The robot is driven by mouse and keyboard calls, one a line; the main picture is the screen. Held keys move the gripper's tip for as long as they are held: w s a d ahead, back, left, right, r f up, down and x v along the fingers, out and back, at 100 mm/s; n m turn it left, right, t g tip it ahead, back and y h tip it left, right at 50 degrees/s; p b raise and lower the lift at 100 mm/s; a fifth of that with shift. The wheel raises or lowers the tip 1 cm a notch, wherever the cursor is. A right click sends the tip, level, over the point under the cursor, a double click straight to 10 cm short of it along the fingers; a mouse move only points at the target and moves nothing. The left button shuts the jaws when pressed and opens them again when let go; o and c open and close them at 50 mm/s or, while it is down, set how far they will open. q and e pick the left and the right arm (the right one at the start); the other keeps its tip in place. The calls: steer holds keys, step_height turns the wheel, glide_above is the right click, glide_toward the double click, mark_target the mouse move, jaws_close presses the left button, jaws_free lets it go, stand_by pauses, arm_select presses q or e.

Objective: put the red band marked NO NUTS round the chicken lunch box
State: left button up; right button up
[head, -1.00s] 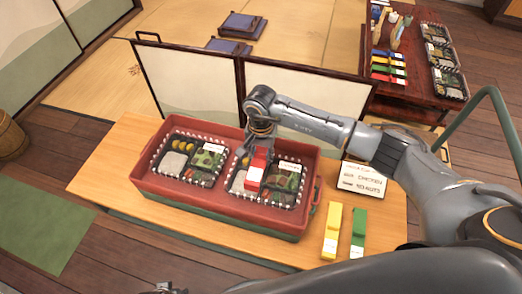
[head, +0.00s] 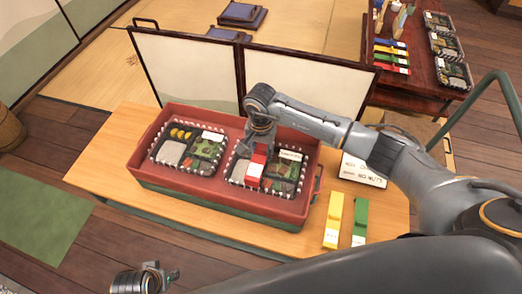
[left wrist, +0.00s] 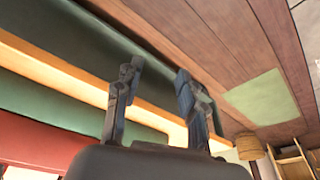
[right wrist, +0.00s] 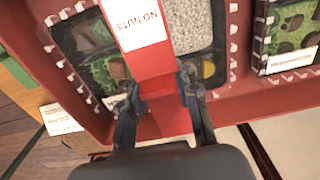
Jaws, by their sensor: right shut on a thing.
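The red band (head: 255,170) lies across the right-hand lunch box (head: 284,181) in the red tray (head: 222,203). Its white patch reads NO NUTS in the right wrist view (right wrist: 138,22). My right gripper (right wrist: 158,90) is shut on the band's far end, just above that box; it also shows in the head view (head: 259,142). The box's underside is hidden, so I cannot tell whether the band goes all round. A second lunch box (head: 190,150) sits left in the tray. Box labels are too small to read. My left gripper (left wrist: 157,78) is open and empty, low at the front left.
A yellow band (head: 333,220) and a green band (head: 360,220) lie on the wooden table right of the tray. A lettered card (head: 362,171) stands behind them. A low folding screen (head: 300,90) stands behind the tray. The table's left end is clear.

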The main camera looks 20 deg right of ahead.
steer(key=shift+f+b, duration=0.45)
steer(key=shift+f, duration=0.2)
steer(key=shift+f+b, duration=0.55)
steer(key=shift+f, duration=0.1)
arm_select(q)
step_height(320, 180, up, 9)
steer(key=shift+s+a+r, duration=0.15)
steer(key=shift+s, duration=0.3)
arm_select(e)
steer(key=shift+f, duration=0.2)
arm_select(q)
steer(key=shift+s+r+t+b, duration=0.15)
steer(key=shift+r+t+b, duration=0.15)
steer(key=shift+r+b, duration=0.15)
arm_select(e)
steer(key=shift+f, duration=0.1)
arm_select(q)
steer(key=shift+s+r, duration=0.15)
arm_select(e)
steer(key=shift+f, duration=0.1)
arm_select(q)
steer(key=shift+r, duration=0.1)
